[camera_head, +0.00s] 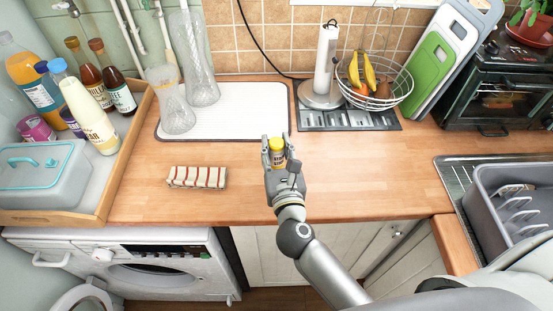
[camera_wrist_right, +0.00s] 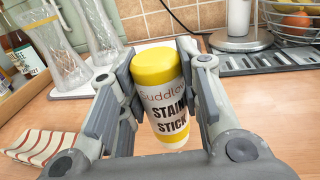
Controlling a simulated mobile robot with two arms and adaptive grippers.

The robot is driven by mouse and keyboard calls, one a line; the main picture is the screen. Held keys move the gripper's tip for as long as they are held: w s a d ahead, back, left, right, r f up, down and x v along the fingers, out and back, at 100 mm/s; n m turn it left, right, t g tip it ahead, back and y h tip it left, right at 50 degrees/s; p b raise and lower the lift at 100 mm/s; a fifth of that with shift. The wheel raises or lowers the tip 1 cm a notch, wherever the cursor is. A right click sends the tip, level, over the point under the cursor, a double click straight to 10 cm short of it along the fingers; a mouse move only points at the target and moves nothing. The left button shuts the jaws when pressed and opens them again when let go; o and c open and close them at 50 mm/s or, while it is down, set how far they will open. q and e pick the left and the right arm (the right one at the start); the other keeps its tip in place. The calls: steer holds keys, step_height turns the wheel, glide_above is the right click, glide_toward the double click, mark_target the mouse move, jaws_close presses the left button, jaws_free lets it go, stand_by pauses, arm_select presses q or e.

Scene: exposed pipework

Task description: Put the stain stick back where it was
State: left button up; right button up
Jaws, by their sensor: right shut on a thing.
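The stain stick (camera_wrist_right: 168,105) is a white tube with a yellow cap and a yellow lower band, lettered "STAIN STICK" in the right wrist view. It also shows in the head view (camera_head: 277,152) as a small yellow and white tube. My right gripper (camera_head: 276,148) is shut on it, one finger on each side, and holds it near upright over the wooden counter (camera_head: 345,165). My left gripper is not in view.
A striped cloth (camera_head: 197,177) lies left of my gripper. Two glass vessels stand on a white drying mat (camera_head: 250,108). A wooden tray (camera_head: 137,120) with bottles is at left. A paper towel holder (camera_head: 325,65) and fruit basket (camera_head: 400,88) stand behind. The counter right of my gripper is clear.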

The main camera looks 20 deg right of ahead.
mark_target(278, 164)
steer(key=shift+w+f+b, duration=0.15)
steer(key=shift+f+b, duration=1.2)
steer(key=shift+f, duration=0.35)
steer(key=shift+f, duration=0.15)
steer(key=o, duration=1)
